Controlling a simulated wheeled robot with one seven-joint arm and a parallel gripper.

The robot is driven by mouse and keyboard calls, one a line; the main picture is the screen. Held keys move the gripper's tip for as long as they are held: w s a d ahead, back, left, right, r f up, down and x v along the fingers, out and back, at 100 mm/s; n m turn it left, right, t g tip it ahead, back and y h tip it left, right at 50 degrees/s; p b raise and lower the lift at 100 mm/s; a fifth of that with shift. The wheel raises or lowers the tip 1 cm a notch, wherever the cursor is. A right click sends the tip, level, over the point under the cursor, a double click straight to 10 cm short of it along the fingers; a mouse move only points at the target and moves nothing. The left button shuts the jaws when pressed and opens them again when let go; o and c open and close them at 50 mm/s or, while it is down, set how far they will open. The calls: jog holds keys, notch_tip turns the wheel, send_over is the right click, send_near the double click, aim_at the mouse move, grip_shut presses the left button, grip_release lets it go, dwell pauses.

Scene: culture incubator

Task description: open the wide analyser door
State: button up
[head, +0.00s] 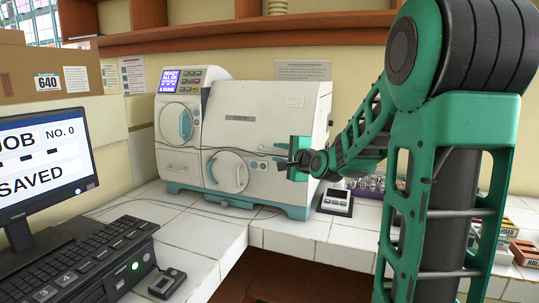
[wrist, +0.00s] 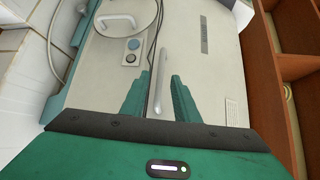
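The analyser (head: 262,110) is a cream and teal machine on the white tiled counter. Its wide front door (head: 240,135) looks closed, flush with the body; the door face also fills much of the wrist view (wrist: 205,75). A pale bar handle (wrist: 160,78) stands out from this door. My gripper (head: 288,160) is at the right part of the machine's front. In the wrist view, my gripper's green fingers (wrist: 160,78) stand on either side of the bar handle, with small gaps visible. The handle is mostly hidden by my gripper in the head view.
A round port (head: 228,172) with a handle and two buttons (wrist: 133,50) are beside the bar handle. Cables run across the front. A monitor (head: 45,160) and keyboard (head: 80,260) are at left, a small device (head: 335,202) at right. A wooden shelf (head: 230,32) hangs above.

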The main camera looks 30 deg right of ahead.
aim_at(274, 151)
jog(key=shift+w+d+f, duration=0.1)
jog(key=shift+w+f, duration=0.05)
jog(key=shift+w, duration=0.75)
jog(key=shift+w+d+f, duration=0.1)
jog(key=shift+w, duration=0.85)
jog(key=shift+w+d+f, duration=0.1)
jog(key=shift+w+f, duration=0.05)
jog(key=shift+w, duration=0.75)
